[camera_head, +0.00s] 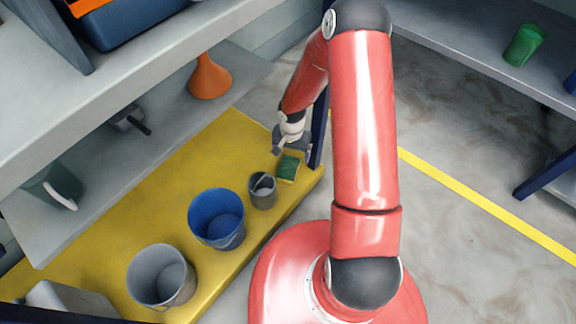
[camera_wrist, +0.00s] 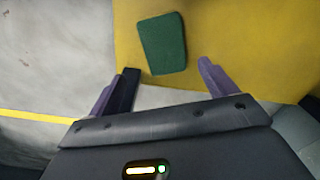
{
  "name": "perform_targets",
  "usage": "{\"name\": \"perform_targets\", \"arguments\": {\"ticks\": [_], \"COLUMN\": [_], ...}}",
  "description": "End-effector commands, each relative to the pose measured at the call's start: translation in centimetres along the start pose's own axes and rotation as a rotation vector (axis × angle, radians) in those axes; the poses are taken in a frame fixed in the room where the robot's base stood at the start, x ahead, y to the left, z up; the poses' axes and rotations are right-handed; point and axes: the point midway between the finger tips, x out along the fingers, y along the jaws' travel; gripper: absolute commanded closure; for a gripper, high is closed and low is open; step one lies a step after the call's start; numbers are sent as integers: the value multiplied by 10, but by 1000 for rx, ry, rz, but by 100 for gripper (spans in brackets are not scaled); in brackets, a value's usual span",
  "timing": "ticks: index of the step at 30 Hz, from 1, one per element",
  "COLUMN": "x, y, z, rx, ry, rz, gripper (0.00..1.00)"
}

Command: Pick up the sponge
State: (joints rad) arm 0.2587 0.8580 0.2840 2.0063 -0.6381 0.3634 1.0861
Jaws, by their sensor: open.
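The sponge (camera_head: 287,168) is a flat green block with a thin yellow edge. It lies on the yellow shelf (camera_head: 215,150) near its right end, beside a small grey cup. In the wrist view the sponge (camera_wrist: 162,43) lies just beyond the fingertips, roughly between their lines. My gripper (camera_head: 279,150) is just above and behind the sponge in the head view. In the wrist view my gripper (camera_wrist: 168,72) is open and empty, with its two fingers well apart. Whether the fingertips reach the sponge's height cannot be told.
A small grey cup (camera_head: 262,191) stands left of the sponge, then a blue bucket (camera_head: 216,219) and a grey bucket (camera_head: 161,276). A dark blue post (camera_head: 318,130) rises close to the right of my gripper. Grey shelves with an orange funnel (camera_head: 209,77) stand behind.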

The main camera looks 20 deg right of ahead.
Motion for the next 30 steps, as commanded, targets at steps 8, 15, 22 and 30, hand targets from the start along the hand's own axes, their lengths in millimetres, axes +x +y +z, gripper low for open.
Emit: {"name": "perform_targets", "arguments": {"ticks": [8,15,22,30], "x": [33,68,76,76], "y": [-2,-8,-8,-8], "z": [3,7,6,7], "rx": [-2,-1,-1,-1], "ry": [-3,-3,0,-1], "rz": [1,2,1,1], "gripper": [15,15,15,34]}}
